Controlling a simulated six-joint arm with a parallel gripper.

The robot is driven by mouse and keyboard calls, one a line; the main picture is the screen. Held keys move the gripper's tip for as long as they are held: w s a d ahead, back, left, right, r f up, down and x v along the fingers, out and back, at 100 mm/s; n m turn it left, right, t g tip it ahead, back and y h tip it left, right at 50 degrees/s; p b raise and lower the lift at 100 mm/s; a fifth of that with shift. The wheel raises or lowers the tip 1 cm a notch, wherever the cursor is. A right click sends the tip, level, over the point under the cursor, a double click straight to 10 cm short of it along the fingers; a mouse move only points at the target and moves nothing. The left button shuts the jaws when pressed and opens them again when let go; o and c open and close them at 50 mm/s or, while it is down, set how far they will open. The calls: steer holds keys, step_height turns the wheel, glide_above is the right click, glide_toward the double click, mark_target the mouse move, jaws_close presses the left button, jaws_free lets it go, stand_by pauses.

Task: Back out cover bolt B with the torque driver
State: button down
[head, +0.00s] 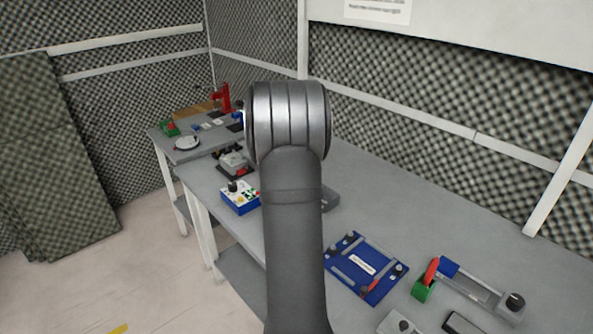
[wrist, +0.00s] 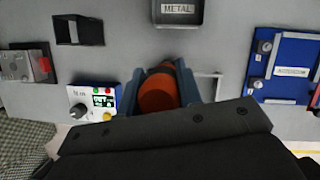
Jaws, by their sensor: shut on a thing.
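My gripper (wrist: 160,84) shows at the bottom middle of the wrist view. Its two blue-grey fingers are shut on a dark and orange rounded thing, which looks like the handle of the torque driver (wrist: 158,96). The driver's tip is hidden. It is held over the grey bench. A grey metal block with a red part (wrist: 28,64) stands at the left of the wrist view; it may carry the cover bolts, but I cannot make out bolt B. In the head view my own arm hides the gripper.
A blue and white control box (wrist: 92,102) with a knob lies left of the gripper. A dark open holder (wrist: 78,30) and a tray labelled METAL (wrist: 180,22) stand beyond. A blue panel (head: 366,267) lies to the right. Bare bench (head: 400,210) shows near the foam wall.

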steer(key=shift+r, duration=0.3)
stand_by(0.6)
steer(key=shift+r, duration=2.5)
